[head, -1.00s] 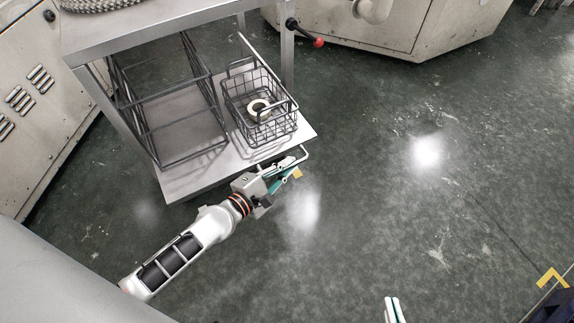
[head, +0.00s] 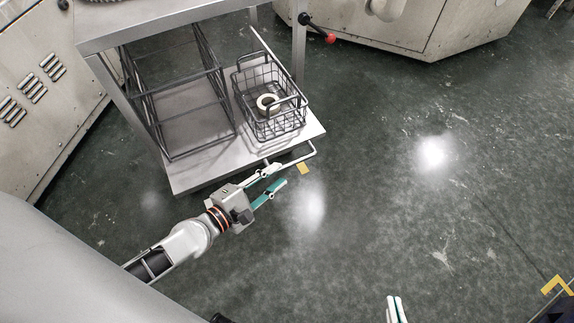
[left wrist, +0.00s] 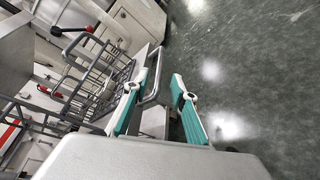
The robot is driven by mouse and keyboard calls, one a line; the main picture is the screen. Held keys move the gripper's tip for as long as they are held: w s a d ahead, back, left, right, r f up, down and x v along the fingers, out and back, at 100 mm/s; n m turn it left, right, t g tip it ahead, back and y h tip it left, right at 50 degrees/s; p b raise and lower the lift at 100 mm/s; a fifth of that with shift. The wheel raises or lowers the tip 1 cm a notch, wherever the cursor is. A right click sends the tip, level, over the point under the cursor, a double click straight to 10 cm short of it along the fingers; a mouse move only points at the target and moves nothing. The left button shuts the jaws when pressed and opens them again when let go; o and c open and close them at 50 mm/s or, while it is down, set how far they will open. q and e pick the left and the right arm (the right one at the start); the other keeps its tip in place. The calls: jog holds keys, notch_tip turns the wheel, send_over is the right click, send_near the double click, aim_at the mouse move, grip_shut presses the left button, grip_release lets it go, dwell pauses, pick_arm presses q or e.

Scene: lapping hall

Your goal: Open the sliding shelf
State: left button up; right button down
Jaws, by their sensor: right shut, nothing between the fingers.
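The sliding shelf (head: 200,174) is a grey metal plate low under a steel table, its front edge sticking out towards me. A thin U-shaped bar handle (head: 314,149) stands off its front edge; it also shows in the left wrist view (left wrist: 158,66). My right gripper (head: 394,300) is shut and empty at the bottom edge.
A black wire basket (head: 286,122) with a pale ring (head: 267,103) and a dark wire rack (head: 178,72) stand on the shelf. Machine cabinets stand left and behind.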

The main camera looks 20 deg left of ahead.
pick_arm(q)
jog(key=shift+v, duration=1.95)
